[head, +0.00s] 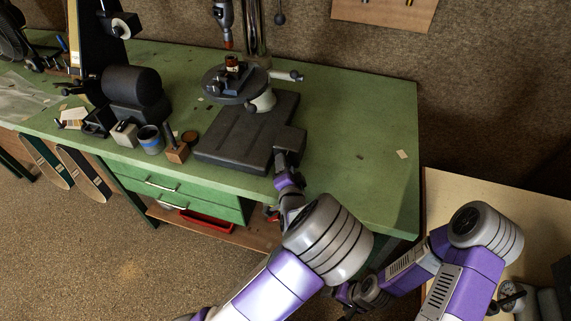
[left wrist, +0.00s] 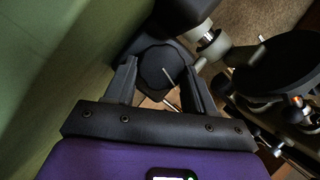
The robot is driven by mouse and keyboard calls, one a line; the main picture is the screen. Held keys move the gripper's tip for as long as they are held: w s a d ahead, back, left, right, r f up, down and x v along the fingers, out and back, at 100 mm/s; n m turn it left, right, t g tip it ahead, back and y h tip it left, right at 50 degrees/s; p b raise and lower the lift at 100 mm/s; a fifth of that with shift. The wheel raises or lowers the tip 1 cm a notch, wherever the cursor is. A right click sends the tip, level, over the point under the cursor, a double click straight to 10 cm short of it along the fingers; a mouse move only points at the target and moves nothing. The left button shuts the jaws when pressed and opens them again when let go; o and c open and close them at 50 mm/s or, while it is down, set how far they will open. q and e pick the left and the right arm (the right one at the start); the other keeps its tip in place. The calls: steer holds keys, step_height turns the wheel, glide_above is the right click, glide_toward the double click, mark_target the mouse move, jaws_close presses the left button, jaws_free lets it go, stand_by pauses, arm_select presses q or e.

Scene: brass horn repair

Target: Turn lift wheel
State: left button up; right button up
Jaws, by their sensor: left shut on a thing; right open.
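The lift wheel (left wrist: 160,68) is a dark, faceted round knob with a thin pale pin, in the left wrist view. My left gripper (left wrist: 163,84) has one finger on each side of it and is shut on it. In the head view my left gripper (head: 289,136) is at the right side of the drill press base (head: 235,140); the wheel cannot be made out there. The drill press table (head: 227,86) is round and dark, with a small vise (head: 235,75) on it below the drill head (head: 223,20). My right gripper (head: 346,298) is open, low beside the bench, partly hidden.
The green bench (head: 350,135) is mostly clear on its right. A pale table (head: 470,190) is at the right.

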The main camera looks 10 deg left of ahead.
arm_select(q)
steer(key=o, duration=1)
steer(key=shift+o, duration=0.2)
steer(key=shift+s, duration=0.1)
steer(key=p+v, duration=0.1)
steer(key=v, duration=0.6)
steer(key=shift+s, duration=0.25)
